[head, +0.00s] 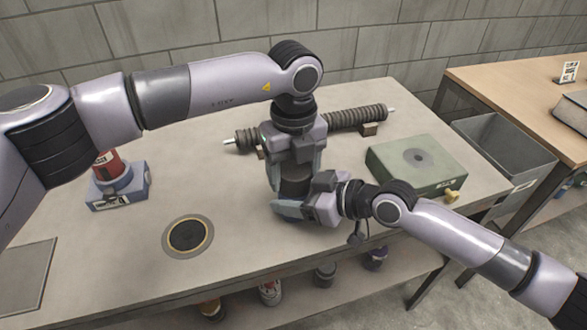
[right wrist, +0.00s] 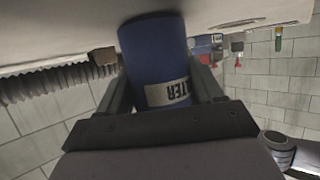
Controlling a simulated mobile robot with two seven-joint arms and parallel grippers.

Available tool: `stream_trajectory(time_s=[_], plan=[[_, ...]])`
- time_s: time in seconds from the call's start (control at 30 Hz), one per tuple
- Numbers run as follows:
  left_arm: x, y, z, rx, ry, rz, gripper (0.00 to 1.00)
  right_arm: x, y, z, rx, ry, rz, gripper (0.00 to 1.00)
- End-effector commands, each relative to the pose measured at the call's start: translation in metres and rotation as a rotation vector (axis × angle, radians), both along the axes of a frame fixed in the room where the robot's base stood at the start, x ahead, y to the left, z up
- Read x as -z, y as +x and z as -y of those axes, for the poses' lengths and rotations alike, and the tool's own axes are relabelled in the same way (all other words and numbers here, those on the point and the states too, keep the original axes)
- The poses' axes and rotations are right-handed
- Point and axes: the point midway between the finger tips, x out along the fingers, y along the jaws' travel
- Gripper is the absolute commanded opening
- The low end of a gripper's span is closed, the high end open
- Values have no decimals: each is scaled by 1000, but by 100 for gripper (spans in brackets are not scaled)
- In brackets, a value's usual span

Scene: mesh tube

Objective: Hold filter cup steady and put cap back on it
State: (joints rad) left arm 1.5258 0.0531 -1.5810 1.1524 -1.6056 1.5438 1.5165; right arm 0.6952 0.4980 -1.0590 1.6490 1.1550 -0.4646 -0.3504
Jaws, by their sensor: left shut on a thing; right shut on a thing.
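The filter cup (right wrist: 155,55) is a blue cylinder with a pale label in the right wrist view, which is upside down. My right gripper (right wrist: 165,90) is shut on it, one finger on each side; in the head view this gripper (head: 288,209) is low over the middle of the table. My left gripper (head: 296,180) points down just above it, shut on a dark round piece (head: 295,188) that appears to be the cap. The grippers hide most of the cup in the head view. I cannot tell whether cap and cup touch.
A ribbed mesh tube (head: 354,117) lies behind the grippers. A green box (head: 421,182) stands to the right, a red canister (head: 108,164) on a blue base (head: 127,192) to the left. A dark ringed disc (head: 188,236) lies front left. A grey bin (head: 500,150) is beyond the table's right edge.

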Motion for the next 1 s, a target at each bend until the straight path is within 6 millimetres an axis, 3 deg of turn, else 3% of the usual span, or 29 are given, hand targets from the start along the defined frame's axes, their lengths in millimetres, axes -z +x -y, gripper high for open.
stream_trajectory(time_s=[0.13,0.17,0.2,0.23,0.53,0.83,1.0], plan=[[0,0,1,-1,-2,1,30,0,0,0,-1,0,0,0],[0,0,1,-1,-2,1,73,0,0,0,-1,0,0,0],[0,0,1,-1,-2,1,86,0,0,0,-1,0,0,0],[0,0,1,-2,-2,1,92,0,0,0,-1,0,0,0],[-3,0,1,-2,-3,1,92,0,-1,-1,-2,0,0,0],[-40,0,2,-1,-4,3,92,0,-1,-1,-2,0,-1,0],[-46,0,1,-2,-1,-1,92,0,0,0,-1,0,0,0]])
